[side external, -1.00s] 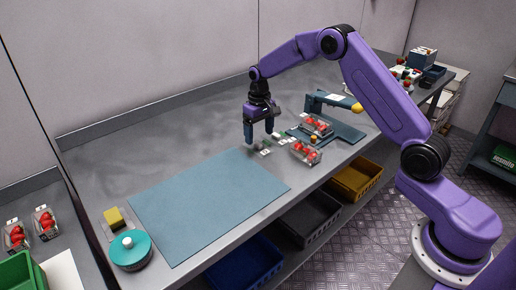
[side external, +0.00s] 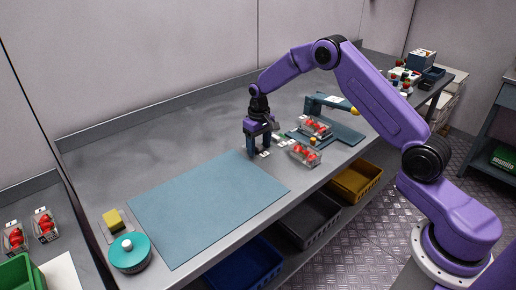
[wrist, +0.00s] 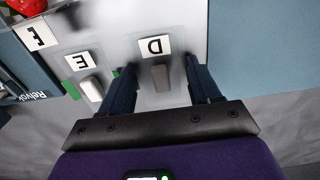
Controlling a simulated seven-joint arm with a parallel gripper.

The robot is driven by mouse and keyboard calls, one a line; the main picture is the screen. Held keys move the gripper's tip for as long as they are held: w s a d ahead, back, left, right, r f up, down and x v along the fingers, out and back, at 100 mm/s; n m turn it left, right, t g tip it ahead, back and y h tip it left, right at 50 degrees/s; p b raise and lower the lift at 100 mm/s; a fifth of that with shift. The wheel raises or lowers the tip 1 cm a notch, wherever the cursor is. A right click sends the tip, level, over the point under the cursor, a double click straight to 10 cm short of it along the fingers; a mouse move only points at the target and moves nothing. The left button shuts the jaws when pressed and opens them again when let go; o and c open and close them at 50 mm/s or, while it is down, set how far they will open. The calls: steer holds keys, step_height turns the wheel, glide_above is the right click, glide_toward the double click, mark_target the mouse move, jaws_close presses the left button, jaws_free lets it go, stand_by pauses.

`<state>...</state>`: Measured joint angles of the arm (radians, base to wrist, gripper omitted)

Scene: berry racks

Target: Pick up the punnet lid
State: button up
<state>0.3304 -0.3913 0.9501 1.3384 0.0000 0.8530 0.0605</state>
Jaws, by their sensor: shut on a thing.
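My gripper (side external: 261,150) is low over the bench, left of the berry punnets. In the wrist view, its two dark fingers (wrist: 160,85) stand either side of a grey knob, with a white label marked D just beyond. The punnet lid (wrist: 160,78) seems to be the clear piece carrying that knob; its edges are hard to make out. A second piece with a pale knob (wrist: 91,89) and a label marked E lies to the left, outside the fingers.
Punnets of red berries (side external: 305,153) stand close on the right, near the bench's front edge. A blue-grey stand (side external: 345,137) is behind them. A blue mat (side external: 205,205) lies clear to the left. A teal round container (side external: 130,258) is at the far left.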

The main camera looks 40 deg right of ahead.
mark_target(259, 147)
steer(key=shift+r, duration=0.1)
steer(key=shift+r, duration=0.5)
step_height(259, 147, up, 2)
steer(key=shift+r, duration=0.15)
steer(key=s+r, duration=0.9)
steer(key=s, duration=0.5)
steer(key=w+d, duration=0.4)
steer(key=d, duration=0.7)
steer(key=w+d, duration=0.3)
steer(key=d, duration=0.8)
steer(key=shift+f, duration=3.15)
steer(key=shift+f, duration=0.3)
